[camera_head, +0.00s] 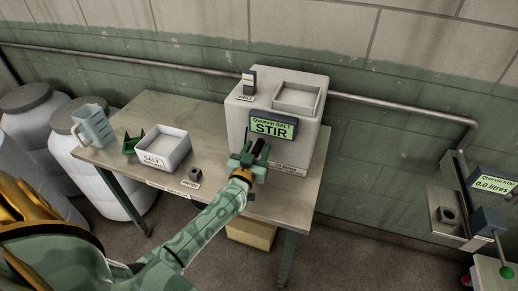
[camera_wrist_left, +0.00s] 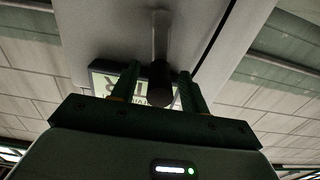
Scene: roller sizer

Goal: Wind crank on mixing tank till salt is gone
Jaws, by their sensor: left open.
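The mixing tank (camera_head: 305,133) is a grey box at the right of the table, with a square opening (camera_head: 297,97) on top. Its green display (camera_head: 273,126) reads "Quervin SALT STIR". My left gripper (camera_head: 255,152) is at the tank's front, just below the display. In the left wrist view a crank rod with a dark handle (camera_wrist_left: 160,84) stands between the two fingers of my left gripper (camera_wrist_left: 158,90), which are open around it; I cannot tell whether they touch. My right gripper is not in view.
A white salt tray (camera_head: 178,160), a green scoop (camera_head: 130,146) and a clear jug (camera_head: 93,127) stand left on the table (camera_head: 219,197). A small dark block (camera_head: 195,174) sits at the front. A keg display (camera_head: 493,183) at right reads 0.0 litres, above a green-knobbed lever (camera_head: 507,272).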

